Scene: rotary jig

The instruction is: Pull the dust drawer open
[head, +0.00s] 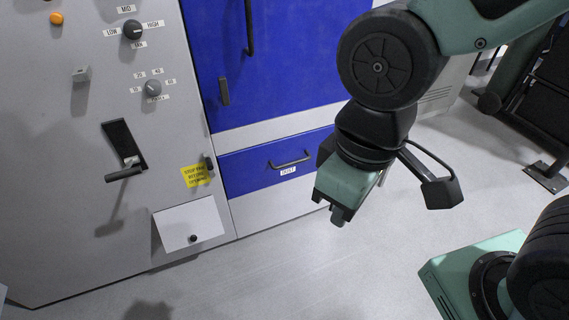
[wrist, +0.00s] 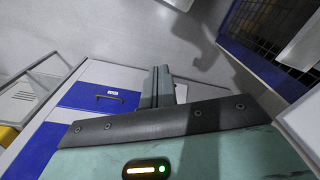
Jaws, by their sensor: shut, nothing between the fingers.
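The dust drawer (head: 242,172) has a blue front low on the cabinet, with a dark bar handle (head: 291,162) and a small white label below it. Its front looks flush with the cabinet. My gripper (head: 339,216) is to the right of the handle in the head view, apart from it, pointing down and empty. Its fingers are together. In the wrist view the drawer (wrist: 72,97) and its handle (wrist: 110,98) lie left of my closed fingertips (wrist: 160,72).
A yellow sticker (head: 195,176) about stopping the fan sits beside a small dark latch (head: 208,163), left of the drawer. A grey panel with knobs and a lever (head: 124,173) stands further left. The floor (head: 300,270) before the drawer is clear. Dark equipment (head: 545,90) stands at right.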

